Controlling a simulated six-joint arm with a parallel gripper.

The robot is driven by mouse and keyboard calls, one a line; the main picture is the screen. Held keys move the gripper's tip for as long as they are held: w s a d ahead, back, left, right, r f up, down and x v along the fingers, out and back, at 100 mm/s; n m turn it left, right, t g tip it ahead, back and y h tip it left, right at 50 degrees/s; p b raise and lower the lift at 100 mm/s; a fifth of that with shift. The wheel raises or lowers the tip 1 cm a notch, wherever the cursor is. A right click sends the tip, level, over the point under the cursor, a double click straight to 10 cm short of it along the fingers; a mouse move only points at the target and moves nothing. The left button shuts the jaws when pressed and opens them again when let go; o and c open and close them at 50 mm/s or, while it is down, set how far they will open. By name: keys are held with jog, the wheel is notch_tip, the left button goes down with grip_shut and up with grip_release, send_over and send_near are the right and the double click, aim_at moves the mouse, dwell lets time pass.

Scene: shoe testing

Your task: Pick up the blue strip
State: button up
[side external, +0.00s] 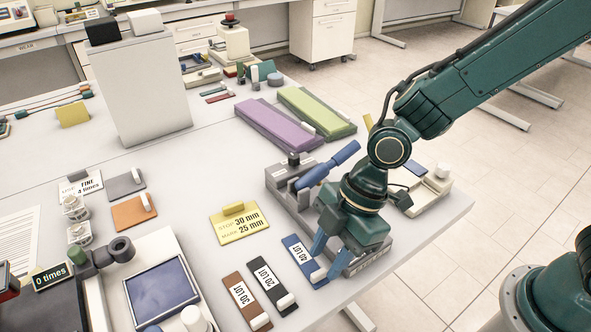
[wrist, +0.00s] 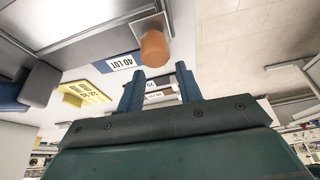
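The blue strip (side external: 299,254) lies flat on the table with a white label reading 40 LOT and a small white knob at its near end. In the wrist view the blue strip (wrist: 118,64) shows left of and beyond my fingers. My gripper (side external: 326,267) is low beside the strip's right side, near the knob end. Its two blue fingers stand apart with nothing visibly held between them, also in the wrist view (wrist: 158,68). Whether a finger touches the strip cannot be told.
A black strip (side external: 268,284) and a brown strip (side external: 240,294) lie to the left. A yellow plate (side external: 239,224) lies behind. A grey fixture with a blue lever (side external: 330,163) stands close behind my gripper. The table's front edge is near.

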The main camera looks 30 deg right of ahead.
aim_at(320, 272)
jog(key=shift+x, duration=1.55)
jog(key=shift+c, duration=0.3)
grip_shut()
